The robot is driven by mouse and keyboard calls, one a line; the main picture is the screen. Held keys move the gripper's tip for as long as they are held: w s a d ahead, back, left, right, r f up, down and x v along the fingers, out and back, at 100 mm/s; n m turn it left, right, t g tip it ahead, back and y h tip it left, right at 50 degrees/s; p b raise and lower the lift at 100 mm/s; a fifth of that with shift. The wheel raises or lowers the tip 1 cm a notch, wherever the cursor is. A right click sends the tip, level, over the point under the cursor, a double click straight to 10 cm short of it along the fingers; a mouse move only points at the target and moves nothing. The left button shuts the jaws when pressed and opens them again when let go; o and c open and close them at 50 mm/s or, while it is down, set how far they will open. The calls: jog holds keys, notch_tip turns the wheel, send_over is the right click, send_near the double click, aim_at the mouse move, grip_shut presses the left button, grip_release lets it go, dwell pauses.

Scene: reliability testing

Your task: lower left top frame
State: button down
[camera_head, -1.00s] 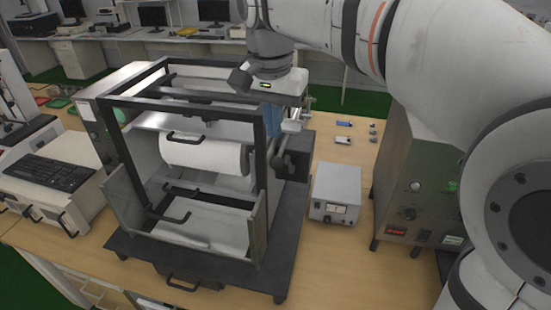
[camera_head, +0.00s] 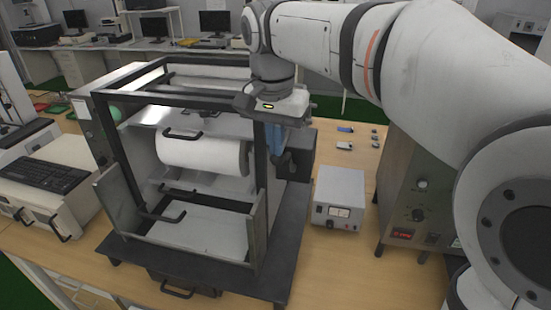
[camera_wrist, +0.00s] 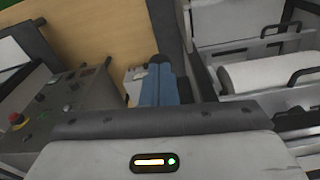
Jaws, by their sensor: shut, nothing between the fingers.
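A dark metal frame (camera_head: 185,98) forms the open top of the machine on the bench, with uprights and crossbars. Below it, a white roller (camera_head: 200,155) with a black handle lies across the machine; it also shows in the wrist view (camera_wrist: 262,80). My gripper (camera_head: 279,150) is shut and empty. It hangs at the right end of the frame's top, with its blue fingers pointing down beside the right upright. In the wrist view the fingers (camera_wrist: 158,80) are together, with the machine to their right. My wrist overlaps the frame's right corner, so whether they touch is unclear.
A small white power box (camera_head: 338,197) stands right of the machine, with a metal control unit (camera_head: 410,185) beyond it. A keyboard (camera_head: 45,175) lies on equipment at the left. Small parts (camera_head: 345,130) lie on the bench behind the white box.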

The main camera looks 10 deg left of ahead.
jog(key=shift+w+f+b, duration=0.1)
jog(key=shift+f+b, duration=0.7)
jog(key=shift+f, duration=0.35)
jog(key=shift+r, duration=0.1)
jog(key=s, duration=0.2)
jog(key=s+r, duration=0.1)
jog(key=shift+a, duration=0.4)
notch_tip(320, 180, up, 8)
jog(key=shift+s+f, duration=0.15)
jog(key=shift+s, duration=0.2)
jog(key=shift+a, duration=0.1)
